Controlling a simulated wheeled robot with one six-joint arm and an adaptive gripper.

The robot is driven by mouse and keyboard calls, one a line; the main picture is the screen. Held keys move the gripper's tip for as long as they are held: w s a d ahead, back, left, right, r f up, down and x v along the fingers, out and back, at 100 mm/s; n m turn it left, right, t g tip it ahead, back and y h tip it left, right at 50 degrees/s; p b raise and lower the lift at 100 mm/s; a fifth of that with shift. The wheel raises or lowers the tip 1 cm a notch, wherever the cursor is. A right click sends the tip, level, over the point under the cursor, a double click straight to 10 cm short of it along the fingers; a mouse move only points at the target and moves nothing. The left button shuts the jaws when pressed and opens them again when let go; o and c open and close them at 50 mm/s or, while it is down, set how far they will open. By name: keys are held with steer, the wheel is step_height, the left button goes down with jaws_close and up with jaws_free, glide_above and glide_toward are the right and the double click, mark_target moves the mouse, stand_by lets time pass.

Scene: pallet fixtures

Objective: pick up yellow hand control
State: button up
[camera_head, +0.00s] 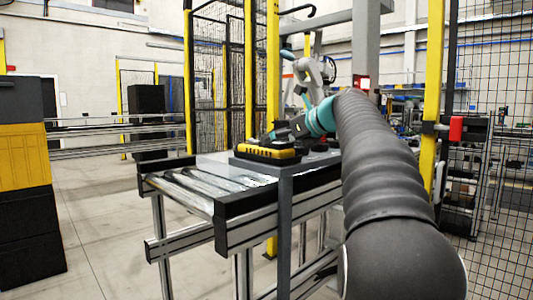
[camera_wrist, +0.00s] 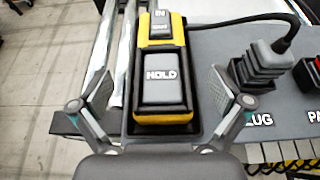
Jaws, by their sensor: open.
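The yellow and black hand control (camera_wrist: 163,70) lies in a dark holder in the wrist view, with a grey button marked HOLD and a smaller one marked IN above it. In the head view the hand control (camera_head: 268,152) sits on a grey plate at the end of the roller conveyor. My gripper (camera_wrist: 158,92) is open, with one finger on each side of the hand control's lower part. I cannot tell whether the fingers touch it. In the head view my gripper (camera_head: 284,132) is small and partly hidden by my arm.
A grey plug (camera_wrist: 262,66) with a black cable stands right of the hand control, above a PLUG label. A red part (camera_wrist: 312,80) is at the right edge. The roller conveyor (camera_head: 200,188) runs left. Stacked black and yellow crates (camera_head: 28,155) stand at far left.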

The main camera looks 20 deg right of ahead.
steer(key=x, duration=0.4)
steer(key=shift+w+f, duration=0.2)
steer(key=shift+f, duration=0.15)
steer(key=shift+r, duration=0.1)
steer(key=c, duration=1.4)
